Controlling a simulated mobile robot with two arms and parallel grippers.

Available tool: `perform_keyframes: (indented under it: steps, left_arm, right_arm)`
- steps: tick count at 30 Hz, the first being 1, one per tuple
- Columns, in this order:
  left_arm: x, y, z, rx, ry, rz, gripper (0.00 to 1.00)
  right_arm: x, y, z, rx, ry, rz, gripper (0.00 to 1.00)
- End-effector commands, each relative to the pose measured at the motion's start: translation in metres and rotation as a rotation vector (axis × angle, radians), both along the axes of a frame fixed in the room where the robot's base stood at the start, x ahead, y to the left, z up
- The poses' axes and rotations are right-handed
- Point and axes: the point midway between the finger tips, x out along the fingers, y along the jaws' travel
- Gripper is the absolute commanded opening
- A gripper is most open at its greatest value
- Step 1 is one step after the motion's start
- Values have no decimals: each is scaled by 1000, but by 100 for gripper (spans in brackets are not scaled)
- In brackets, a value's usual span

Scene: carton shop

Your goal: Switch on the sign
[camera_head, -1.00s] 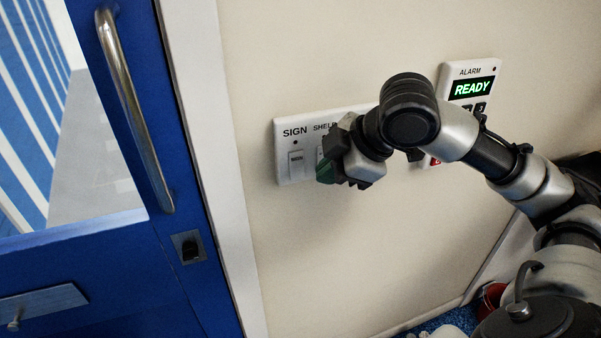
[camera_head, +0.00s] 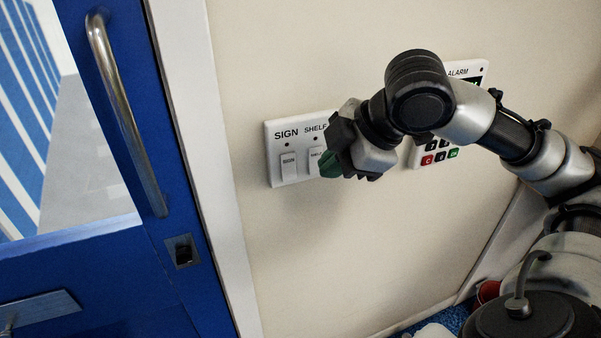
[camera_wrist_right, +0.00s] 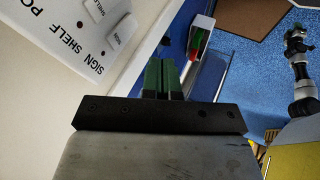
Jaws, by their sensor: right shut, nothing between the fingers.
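The SIGN switch (camera_head: 288,164) is a white rocker at the left end of a white wall panel (camera_head: 276,178). A small dark dot sits above it, under the label SIGN. In the right wrist view, the SIGN rocker (camera_wrist_right: 121,32) shows at upper left with its label. My right gripper (camera_head: 328,165) has green fingertips and is shut and empty. In the head view it appears right of the SIGN switch, overlapping the SHELF switch's right side. Its closed fingers (camera_wrist_right: 160,76) show in the right wrist view, apart from the panel. My left gripper is not in view.
The SHELF switch (camera_head: 315,158) is beside SIGN; the panel's right part is hidden behind my gripper. An alarm keypad (camera_head: 417,158) is partly behind my right arm. A blue door (camera_head: 100,270) with a metal handle (camera_head: 125,110) stands left. The wall below the panel is clear.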

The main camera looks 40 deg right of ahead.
Motion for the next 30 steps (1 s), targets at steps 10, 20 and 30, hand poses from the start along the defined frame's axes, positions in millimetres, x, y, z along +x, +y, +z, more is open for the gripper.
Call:
perform_keyframes:
  steps: [10,20,30]
  left_arm:
    - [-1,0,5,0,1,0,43]
    - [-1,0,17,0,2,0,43]
    - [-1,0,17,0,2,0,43]
  right_arm:
    - [39,20,-60,4,4,3,0]
    - [75,10,-63,1,0,0,0]
    - [77,9,-64,0,0,0,0]
